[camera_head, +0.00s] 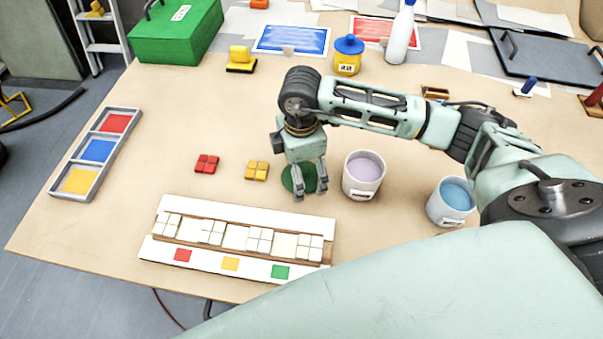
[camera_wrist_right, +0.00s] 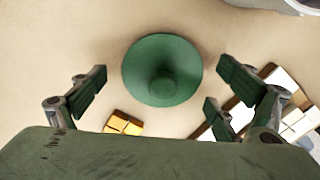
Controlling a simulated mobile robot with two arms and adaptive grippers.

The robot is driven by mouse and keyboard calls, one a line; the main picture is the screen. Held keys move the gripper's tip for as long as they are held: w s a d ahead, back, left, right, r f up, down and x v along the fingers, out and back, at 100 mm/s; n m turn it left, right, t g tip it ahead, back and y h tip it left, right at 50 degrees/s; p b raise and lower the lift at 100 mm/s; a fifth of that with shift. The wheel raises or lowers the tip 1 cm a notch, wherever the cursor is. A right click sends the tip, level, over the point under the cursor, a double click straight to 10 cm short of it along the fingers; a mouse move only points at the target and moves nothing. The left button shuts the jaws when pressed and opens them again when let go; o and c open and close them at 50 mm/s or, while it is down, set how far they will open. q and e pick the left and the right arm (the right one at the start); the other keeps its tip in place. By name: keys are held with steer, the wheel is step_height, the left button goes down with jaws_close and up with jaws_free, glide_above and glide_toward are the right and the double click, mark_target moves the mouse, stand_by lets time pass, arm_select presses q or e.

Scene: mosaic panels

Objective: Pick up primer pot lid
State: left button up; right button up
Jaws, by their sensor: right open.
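A round green lid (camera_head: 288,182) with a central knob lies on the table beside the pot with lilac contents (camera_head: 350,189). In the right wrist view the lid (camera_wrist_right: 140,65) is seen from above with its knob toward me. My right gripper (camera_head: 311,191) points down over the lid and partly hides it in the head view. In the wrist view the right gripper (camera_wrist_right: 166,88) is open and empty, with its fingers spread on either side of the lid's knob and apart from it. My left gripper is not in view.
A pot with blue contents (camera_head: 437,214) stands further right. Red blocks (camera_head: 206,164) and yellow blocks (camera_head: 257,171) lie to the left. A white panel with tiles (camera_head: 150,248) lies in front. A yellow pot with a blue lid (camera_head: 347,66) stands behind my arm.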

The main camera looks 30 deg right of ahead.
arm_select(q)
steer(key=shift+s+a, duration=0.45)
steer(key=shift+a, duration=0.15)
arm_select(e)
steer(key=c, duration=1)
steer(key=shift+r, duration=0.1)
